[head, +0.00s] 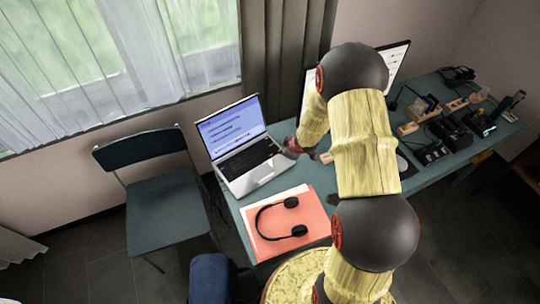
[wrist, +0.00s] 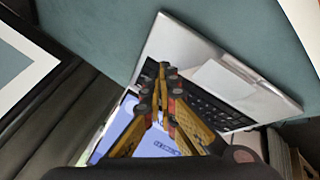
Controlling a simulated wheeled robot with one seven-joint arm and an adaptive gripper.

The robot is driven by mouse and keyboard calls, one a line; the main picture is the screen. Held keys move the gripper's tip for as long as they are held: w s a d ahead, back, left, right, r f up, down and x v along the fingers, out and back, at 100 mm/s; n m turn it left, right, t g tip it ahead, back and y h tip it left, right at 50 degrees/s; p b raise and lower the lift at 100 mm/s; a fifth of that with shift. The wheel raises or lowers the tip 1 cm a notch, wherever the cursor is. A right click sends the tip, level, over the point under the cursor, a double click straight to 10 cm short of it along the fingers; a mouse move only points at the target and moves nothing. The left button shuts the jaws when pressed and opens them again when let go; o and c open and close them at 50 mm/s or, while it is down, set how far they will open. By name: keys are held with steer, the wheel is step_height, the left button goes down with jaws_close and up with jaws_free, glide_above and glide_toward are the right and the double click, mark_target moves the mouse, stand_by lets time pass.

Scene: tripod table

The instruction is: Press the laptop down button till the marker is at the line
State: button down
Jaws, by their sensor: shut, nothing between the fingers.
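The open silver laptop (head: 268,171) stands on the teal table; its keyboard and palm rest also show in the wrist view (wrist: 230,80). Its lit screen (head: 231,127) is blue-lavender with several small lines; the marker and the line are too small to tell apart. My gripper (head: 288,148) is at the right side of the laptop, by the keyboard's right end. In the wrist view my gripper (wrist: 162,70) is shut and empty, its fingertips over the keyboard's side edge. I cannot tell whether they touch a key. The fingers hide part of the keyboard and screen there.
A red folder (head: 265,222) with a black headset (head: 272,206) lies in front of the laptop. A monitor (head: 394,62) stands behind my arm. Several small devices and wooden blocks crowd the table's right end. A chair (head: 165,205) stands at the left.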

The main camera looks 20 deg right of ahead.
mark_target(270, 156)
steer(key=w+a+r+n+t+y, duration=0.2)
steer(key=w+a+r, duration=0.2)
steer(key=w, duration=0.2)
steer(key=shift+r+n+t, duration=0.4)
steer(key=shift+f, duration=0.15)
step_height(270, 156, down, 9)
steer(key=b, duration=0.7)
steer(key=shift+r, duration=0.2)
steer(key=shift+f, duration=0.1)
stand_by(0.7)
steer(key=shift+f+b, duration=0.25)
steer(key=shift+b, duration=0.2)
steer(key=shift+f, duration=0.35)
stand_by(0.4)
steer(key=shift+r, duration=0.1)
steer(key=shift+r+p, duration=0.4)
steer(key=shift+r, duration=0.3)
